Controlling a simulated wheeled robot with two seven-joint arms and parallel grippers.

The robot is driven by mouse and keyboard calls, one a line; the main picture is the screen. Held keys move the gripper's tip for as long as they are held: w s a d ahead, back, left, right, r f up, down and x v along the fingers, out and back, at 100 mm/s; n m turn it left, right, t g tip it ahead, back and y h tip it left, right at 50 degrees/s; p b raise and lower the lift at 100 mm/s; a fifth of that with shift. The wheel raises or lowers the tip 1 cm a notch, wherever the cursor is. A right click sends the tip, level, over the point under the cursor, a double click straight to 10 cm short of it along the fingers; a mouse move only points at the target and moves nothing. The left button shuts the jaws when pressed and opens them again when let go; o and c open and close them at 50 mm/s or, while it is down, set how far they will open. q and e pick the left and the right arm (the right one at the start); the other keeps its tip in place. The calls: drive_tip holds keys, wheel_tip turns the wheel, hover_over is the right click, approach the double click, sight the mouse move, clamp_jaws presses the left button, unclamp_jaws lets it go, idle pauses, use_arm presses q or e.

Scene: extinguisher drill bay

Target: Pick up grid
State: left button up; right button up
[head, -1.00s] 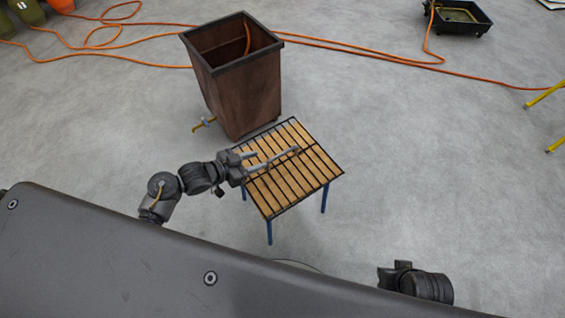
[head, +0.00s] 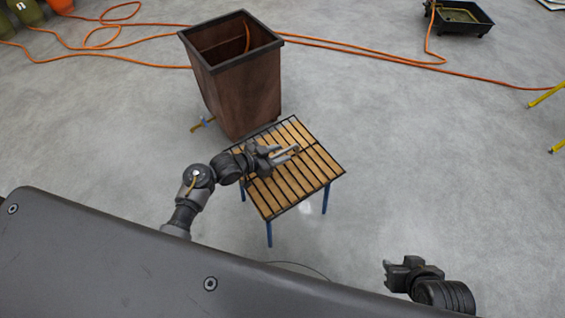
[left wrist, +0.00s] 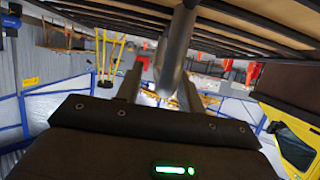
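The grid (head: 316,186), a frame of thin dark bars, lies flat over the tan top of a small table with blue legs. A grey bar like a handle (head: 293,151) shows at its middle. My left gripper (head: 280,154) is just over the middle of the grid, its fingers apart around or beside this bar. In the left wrist view a thick grey rod (left wrist: 172,62) runs between the fingers, with a gap on its left; contact cannot be told. My right gripper (head: 398,268) is far from the grid, at the lower right; its jaws are unclear.
A tall brown open bin (head: 240,95) with a dark rim stands right behind the table. An orange hose (head: 345,52) crosses the floor. A black tray (head: 460,16) sits at the back right, yellow legs (head: 555,145) at the right edge. Floor right of the table is clear.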

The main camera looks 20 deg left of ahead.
use_arm(q)
clamp_jaws()
idle(1.4)
drive_tip(key=shift+w+r, duration=0.1)
